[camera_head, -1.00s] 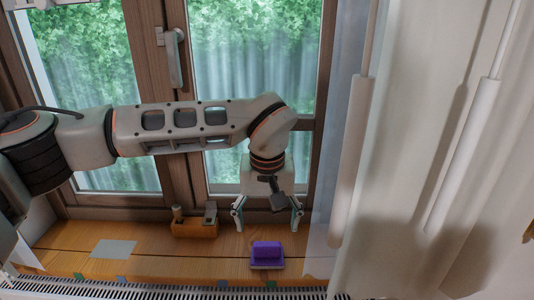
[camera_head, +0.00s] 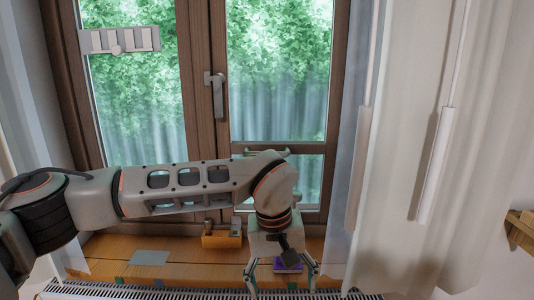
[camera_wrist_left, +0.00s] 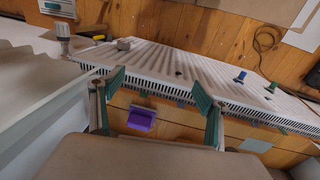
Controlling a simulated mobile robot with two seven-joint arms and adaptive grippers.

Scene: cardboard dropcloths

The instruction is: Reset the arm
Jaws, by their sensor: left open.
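My left arm (camera_head: 185,188) reaches in from the left across the window. Its gripper (camera_head: 282,282) hangs down at the sill, with fingers spread and nothing between the tips. It partly hides a purple block (camera_head: 290,265) on the wooden sill. In the left wrist view, my open fingers (camera_wrist_left: 158,84) point toward the ribbed radiator, and the purple block (camera_wrist_left: 141,120) shows between and below them, apart from both. My right gripper is not in view.
A wooden holder (camera_head: 222,238) and a grey sheet (camera_head: 149,258) lie on the sill (camera_head: 110,245). The window handle (camera_head: 217,95) is above. White curtains (camera_head: 420,200) hang close on the right. The radiator (camera_wrist_left: 185,70) runs along the sill's edge, above a wooden floor (camera_wrist_left: 200,32).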

